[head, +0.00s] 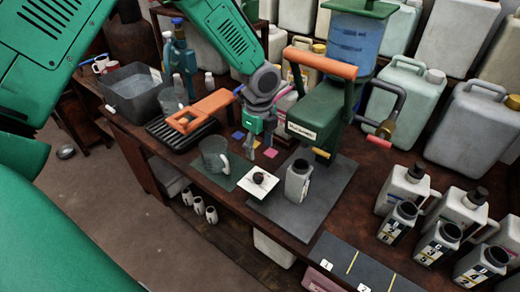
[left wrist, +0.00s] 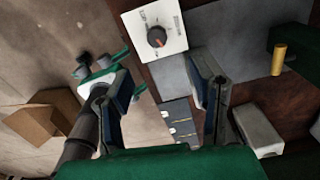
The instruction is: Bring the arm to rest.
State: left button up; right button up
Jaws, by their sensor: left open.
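My left gripper (head: 261,148) hangs fingers down above the workbench, between the clear jug (head: 214,156) and the green cranked machine (head: 325,120). In the left wrist view its two dark finger pads (left wrist: 162,92) stand well apart with nothing between them. A white plate with a dark knob (head: 259,178) lies just below and in front of the gripper. In the left wrist view the knob (left wrist: 157,37) has an orange-red pointer and stands beyond the fingers, clear of them.
A grey bottle (head: 298,181) stands on a dark mat (head: 330,190) beside the white plate. An orange handle (head: 205,110) is close left of the gripper. A grey tub (head: 132,93) stands farther left. Labelled bottles (head: 437,242) crowd the right; large canisters (head: 405,92) line the back.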

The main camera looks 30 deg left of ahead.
dwell(0.3)
pick_arm(q)
jog(key=s+d+f+n+h+b, duration=0.1)
jog(key=s+d+f+n+b, duration=0.3)
jog(key=s+f, duration=0.45)
jog(key=s+d+f+n+h+b, duration=0.1)
jog(key=s+d+f+n, duration=0.3)
jog(key=s+f, duration=0.45)
jog(key=s+a+f+n+y+b, duration=0.1)
jog(key=s+a+f+n, duration=0.1)
jog(key=s+n, duration=0.3)
jog(key=s+a+f+n+y+b, duration=0.1)
jog(key=s+a+f+n+b, duration=0.1)
jog(key=s+f+n, duration=0.2)
jog(key=s+n, duration=0.2)
jog(key=s, duration=0.2)
jog(key=shift+s+a+t+b, duration=0.25)
jog(key=shift+a+t+b, duration=0.05)
jog(key=shift+a, duration=0.05)
jog(key=shift+w, duration=0.15)
